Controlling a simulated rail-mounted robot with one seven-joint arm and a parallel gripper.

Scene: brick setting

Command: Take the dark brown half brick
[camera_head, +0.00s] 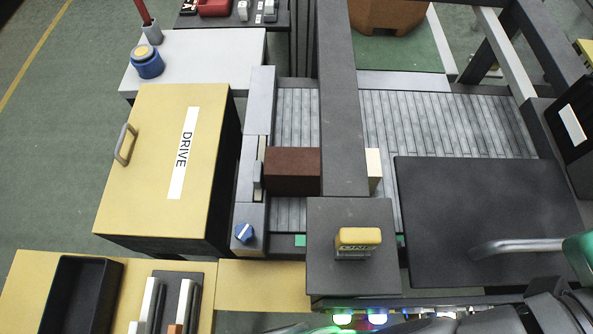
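The dark brown brick (292,168) lies on the grey slatted conveyor bed (298,110), just left of the wide grey beam that crosses over the bed. Its left end is close to the upright grey plate at the bed's left edge; I cannot tell if they touch. Its right end meets the beam's edge in the picture, so part of it may be hidden and its full length is unclear. A cream block (374,170) shows on the other side of the beam, partly hidden. My gripper is not in view.
The grey beam (342,60) and a dark box with a yellow-topped block (357,237) stand close by. A yellow cabinet marked DRIVE (150,150) is left. A dark flat panel (480,210) covers the right. A black tray (83,298) sits lower left.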

